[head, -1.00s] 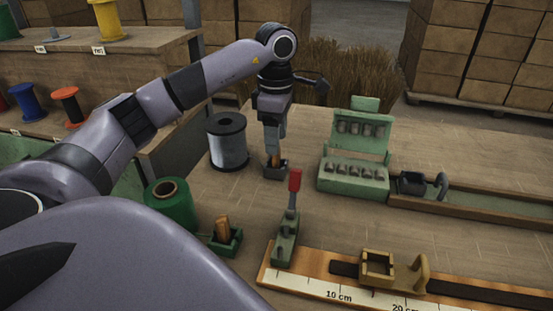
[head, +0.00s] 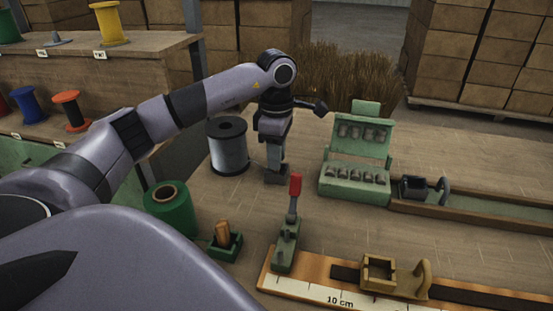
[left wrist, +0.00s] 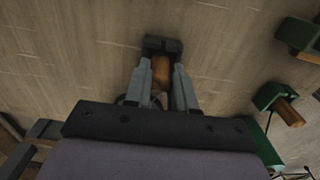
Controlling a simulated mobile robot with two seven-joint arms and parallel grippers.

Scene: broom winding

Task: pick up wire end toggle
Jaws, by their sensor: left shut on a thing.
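The wire end toggle is a small wooden peg that shows in the left wrist view (left wrist: 161,72), standing at a dark holder (left wrist: 163,44) on the bench. In the head view the dark holder (head: 276,177) sits right of the grey wire spool (head: 228,147), and the toggle is hidden there. My left gripper (head: 275,165) points straight down at the holder. In the left wrist view its two fingers (left wrist: 161,82) are shut on the toggle, one on each side. My right gripper is not in view.
A green spool (head: 172,208) and a second wooden peg in a green holder (head: 225,243) stand nearer. A green case (head: 357,160) is to the right. Bare bench lies between.

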